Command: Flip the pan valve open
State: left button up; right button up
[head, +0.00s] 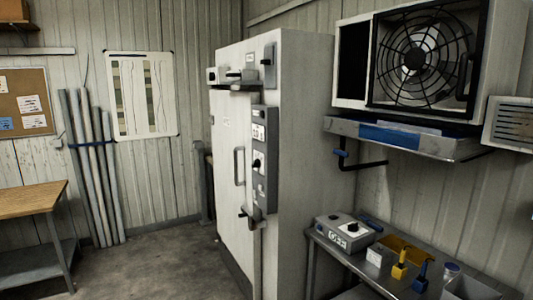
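A metal drip pan (400,138) with a blue panel on its front is fixed to the right wall under a caged fan unit. A dark pipe (365,164) comes down from the pan's left end and bends to the right. A small blue handle (340,153) sits on this pipe near its upper left and looks roughly level; it is probably the pan valve. It is too small to tell its exact setting. Neither of my grippers shows in the head view.
The fan unit (420,55) hangs above the pan. A tall white cabinet (300,150) stands left of the pipe. Below, a metal bench (395,278) holds a grey control box (343,233), yellow and blue tools and a cup. The floor (160,262) at left is clear.

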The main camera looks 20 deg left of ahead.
aim_at(339, 151)
jog(key=u, duration=0.3)
jog(key=i, duration=2.15)
jog(key=u, duration=0.05)
